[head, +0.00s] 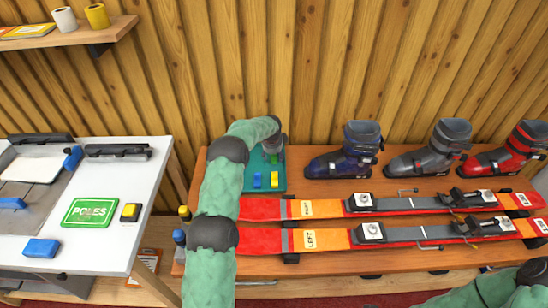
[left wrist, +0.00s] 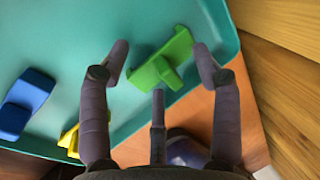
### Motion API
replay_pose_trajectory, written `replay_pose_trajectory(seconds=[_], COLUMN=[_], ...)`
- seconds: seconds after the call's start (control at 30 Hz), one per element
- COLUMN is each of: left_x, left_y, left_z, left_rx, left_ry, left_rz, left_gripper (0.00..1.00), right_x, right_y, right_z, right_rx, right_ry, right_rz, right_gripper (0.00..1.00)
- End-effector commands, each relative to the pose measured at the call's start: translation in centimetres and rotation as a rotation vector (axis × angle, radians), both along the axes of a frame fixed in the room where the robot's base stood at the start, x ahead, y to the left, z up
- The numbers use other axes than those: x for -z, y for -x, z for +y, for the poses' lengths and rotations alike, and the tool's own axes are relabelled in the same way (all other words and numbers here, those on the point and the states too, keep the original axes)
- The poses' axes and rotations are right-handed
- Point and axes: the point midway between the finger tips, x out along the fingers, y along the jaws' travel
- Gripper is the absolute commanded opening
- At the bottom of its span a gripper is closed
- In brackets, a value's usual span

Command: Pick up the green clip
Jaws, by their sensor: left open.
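The green clip (left wrist: 163,60) lies on the teal tray (left wrist: 75,45) near its edge, seen in the left wrist view. My left gripper (left wrist: 160,62) is open above it, with the clip showing between the spread fingertips. I cannot tell whether any finger touches it. In the head view the left gripper (head: 276,146) points down over the back right of the tray (head: 250,184) and mostly hides the green clip. My right gripper is out of view; only part of that arm shows at the lower right.
A blue clip (left wrist: 24,100) and a yellow clip (left wrist: 70,140) also lie on the tray. A blue ski boot (head: 345,155) stands just right of the tray. Two red and orange skis (head: 400,205) lie in front. The wooden wall (head: 320,80) is close behind.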

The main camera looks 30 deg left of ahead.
Motion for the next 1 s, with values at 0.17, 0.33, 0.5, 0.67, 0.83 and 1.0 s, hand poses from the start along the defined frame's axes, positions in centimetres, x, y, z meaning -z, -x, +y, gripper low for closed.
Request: replay_pose_trajectory(seconds=[0.17,0.33,0.5,0.67,0.83,1.0], left_x=[0.0,0.0,0.0,0.0,-0.6,-2.7], left_y=[0.0,0.0,0.0,0.1,0.1,0.0], left_z=[0.0,0.0,0.0,-0.1,-0.1,0.0], left_rx=[0.000,0.000,0.000,0.000,0.000,0.000], left_ry=[0.000,0.000,0.000,0.001,0.001,0.000], left_rz=[0.000,0.001,0.001,0.002,0.002,-0.001], left_gripper=[0.47,0.03,0.03,0.03,0.03,0.03], right_x=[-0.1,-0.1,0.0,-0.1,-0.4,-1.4], right_y=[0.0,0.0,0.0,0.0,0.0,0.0], right_z=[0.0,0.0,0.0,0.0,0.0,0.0], right_rx=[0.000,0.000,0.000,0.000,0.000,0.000], right_ry=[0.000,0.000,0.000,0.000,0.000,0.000], right_rz=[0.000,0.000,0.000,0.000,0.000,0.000], right_gripper=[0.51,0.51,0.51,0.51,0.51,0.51])
